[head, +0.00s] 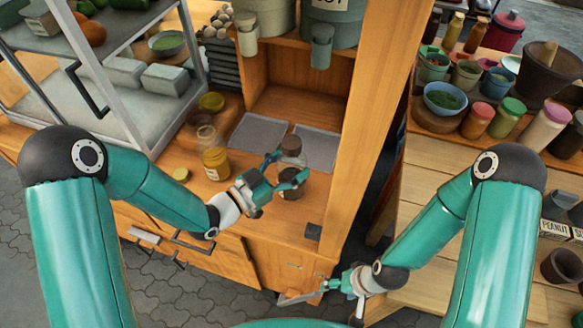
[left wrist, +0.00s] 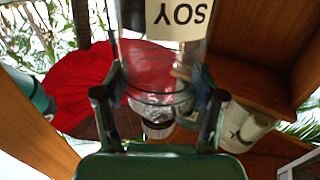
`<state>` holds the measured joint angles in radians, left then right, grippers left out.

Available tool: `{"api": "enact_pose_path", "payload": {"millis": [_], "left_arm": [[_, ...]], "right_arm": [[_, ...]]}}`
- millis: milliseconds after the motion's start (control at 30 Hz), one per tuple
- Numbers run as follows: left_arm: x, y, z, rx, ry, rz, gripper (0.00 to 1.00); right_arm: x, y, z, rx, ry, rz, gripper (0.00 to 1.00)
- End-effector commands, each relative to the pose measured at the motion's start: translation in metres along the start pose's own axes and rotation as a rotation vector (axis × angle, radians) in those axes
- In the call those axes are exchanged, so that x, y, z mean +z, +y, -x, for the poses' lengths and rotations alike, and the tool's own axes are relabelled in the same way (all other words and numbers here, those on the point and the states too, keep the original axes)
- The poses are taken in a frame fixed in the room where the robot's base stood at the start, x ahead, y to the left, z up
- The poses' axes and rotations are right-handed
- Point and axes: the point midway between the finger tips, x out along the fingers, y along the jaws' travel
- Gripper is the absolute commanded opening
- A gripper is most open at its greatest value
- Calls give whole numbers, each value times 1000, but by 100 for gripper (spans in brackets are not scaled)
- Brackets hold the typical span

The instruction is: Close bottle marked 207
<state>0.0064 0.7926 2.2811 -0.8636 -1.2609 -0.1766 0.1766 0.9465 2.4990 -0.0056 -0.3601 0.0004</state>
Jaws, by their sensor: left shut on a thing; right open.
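A glass jar (head: 214,160) with yellow contents and a pale label stands upright on the wooden counter; its number is too small to read. A small yellow disc, perhaps its lid (head: 181,174), lies to its left. My left gripper (head: 279,170) is right of the jar, shut on a clear bottle with a brown top (head: 291,146) and dark lower part (head: 291,189). In the left wrist view the fingers grip clear glass, with an upside-down SOY label (left wrist: 179,17) beyond. I cannot tell if the held bottle touches the counter. My right gripper (head: 328,286) is low, empty.
Grey mats (head: 258,133) lie behind the left gripper. A metal rack (head: 150,90) is at left. A wooden post (head: 370,110) separates this counter from a right table crowded with pots (head: 445,99).

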Motion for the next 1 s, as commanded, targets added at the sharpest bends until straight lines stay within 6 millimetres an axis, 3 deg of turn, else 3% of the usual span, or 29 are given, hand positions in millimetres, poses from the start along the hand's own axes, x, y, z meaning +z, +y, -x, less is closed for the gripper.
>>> {"api": "enact_pose_path", "payload": {"millis": [133, 533, 567, 700, 1000], "left_arm": [[17, 0, 0, 0, 1, 1, 0], [21, 0, 0, 0, 3, -2, 0], [22, 0, 0, 0, 1, -1, 71], [20, 0, 0, 0, 1, 0, 95], [20, 0, 0, 1, 1, 0, 95]], "right_arm": [[0, -1, 2, 0, 0, 0, 74], [0, 1, -2, 0, 0, 0, 74], [0, 1, -2, 0, 0, 0, 74], [0, 0, -1, 0, 0, 0, 74], [0, 0, 0, 0, 0, 0, 74]]}}
